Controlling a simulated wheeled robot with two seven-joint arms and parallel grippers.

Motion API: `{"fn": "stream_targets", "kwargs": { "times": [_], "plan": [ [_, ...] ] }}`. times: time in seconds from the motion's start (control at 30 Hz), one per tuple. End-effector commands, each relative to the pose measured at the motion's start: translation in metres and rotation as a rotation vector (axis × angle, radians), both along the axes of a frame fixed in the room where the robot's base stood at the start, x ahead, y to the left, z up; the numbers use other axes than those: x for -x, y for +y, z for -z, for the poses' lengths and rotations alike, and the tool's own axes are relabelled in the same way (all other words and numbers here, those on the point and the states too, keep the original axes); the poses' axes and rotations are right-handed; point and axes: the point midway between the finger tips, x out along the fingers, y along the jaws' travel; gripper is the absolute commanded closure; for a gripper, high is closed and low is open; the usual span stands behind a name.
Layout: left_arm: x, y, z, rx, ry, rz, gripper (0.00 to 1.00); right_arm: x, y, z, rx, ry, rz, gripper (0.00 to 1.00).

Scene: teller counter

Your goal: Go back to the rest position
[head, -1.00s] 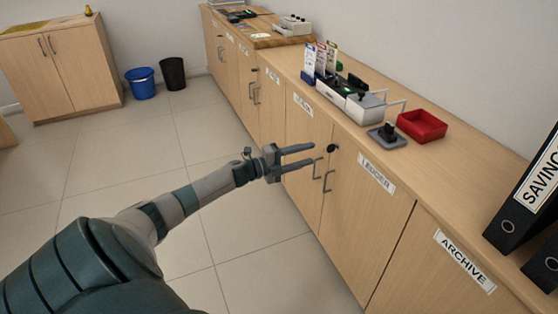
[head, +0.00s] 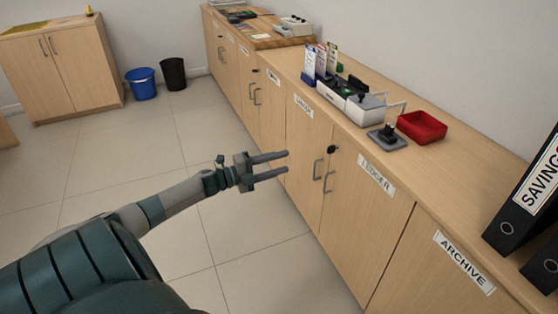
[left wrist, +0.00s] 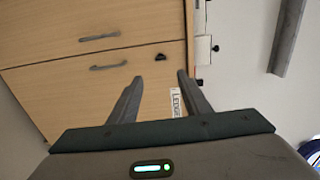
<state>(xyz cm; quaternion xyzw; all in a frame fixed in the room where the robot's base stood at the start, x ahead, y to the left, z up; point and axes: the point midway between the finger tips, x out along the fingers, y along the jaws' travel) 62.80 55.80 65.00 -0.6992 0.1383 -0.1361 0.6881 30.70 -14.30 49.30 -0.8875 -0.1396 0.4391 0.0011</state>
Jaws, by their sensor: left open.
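My left gripper (head: 287,162) is open and empty, held in the air in front of the wooden cabinets. Its fingers point right toward the cabinet doors (head: 345,210) and appear apart from them in the head view. In the left wrist view, the two fingers (left wrist: 158,80) are spread with nothing between them. A cabinet with bar handles (left wrist: 108,66) and the label reading LEDGER (left wrist: 175,100) lie beyond them. My right gripper is not in either view.
A red tray (head: 422,126), a black stamp on a grey pad (head: 387,138) and a white device (head: 352,104) stand on the counter. Black binders (head: 525,205) are at the right. Blue (head: 142,84) and black (head: 173,73) bins stand on the floor. The tiled floor at left is clear.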

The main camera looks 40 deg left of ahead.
Motion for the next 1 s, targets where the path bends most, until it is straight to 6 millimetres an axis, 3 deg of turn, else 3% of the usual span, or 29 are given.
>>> {"fn": "stream_targets", "kwargs": {
  "times": [0.57, 0.77, 1.0],
  "plan": [
    [0.001, -0.007, 0.006, 0.019, 0.011, -0.007, 0.56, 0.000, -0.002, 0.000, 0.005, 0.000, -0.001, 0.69],
    [0.010, -0.047, 0.042, 0.140, 0.085, -0.066, 0.56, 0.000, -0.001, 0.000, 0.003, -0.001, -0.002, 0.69],
    [0.053, -0.140, 0.114, 0.438, 0.300, -0.228, 0.56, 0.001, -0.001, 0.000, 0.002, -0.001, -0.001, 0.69]
  ]
}}
